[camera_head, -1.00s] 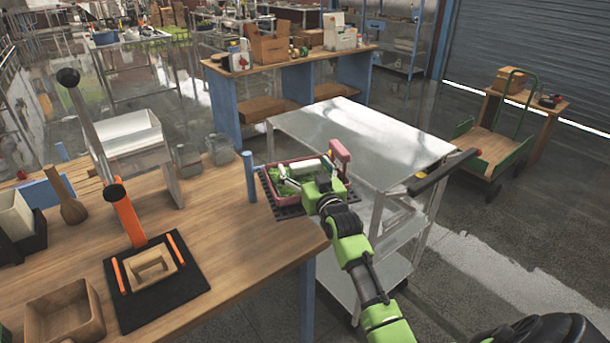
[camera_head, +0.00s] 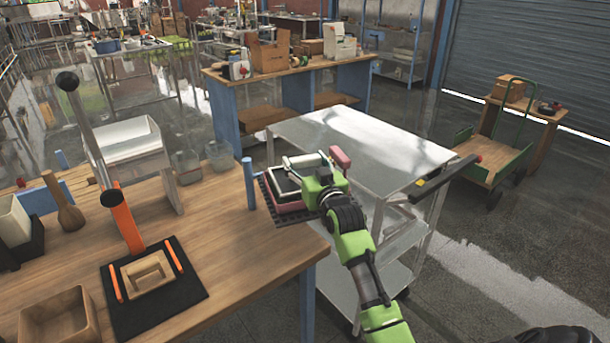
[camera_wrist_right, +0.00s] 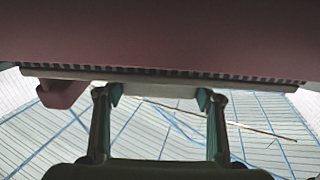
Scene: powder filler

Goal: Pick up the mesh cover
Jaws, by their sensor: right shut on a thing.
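My right gripper (camera_head: 311,184) is over the near right edge of the wooden bench, at a pink unit on a black perforated mat (camera_head: 310,215). It is shut on a pale rim, which I take to be the edge of the mesh cover (camera_head: 285,182), a dark panel with a light frame. In the right wrist view the fingers (camera_wrist_right: 160,97) meet a pale bar under a broad pink surface (camera_wrist_right: 160,40) with a row of dark slots. The gripper hides much of the unit. A pink handle-like part (camera_head: 340,157) stands behind it. My left gripper is out of view.
A blue post (camera_head: 249,183) stands close left of the mat. A metal cart (camera_head: 360,140) is just behind and right.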

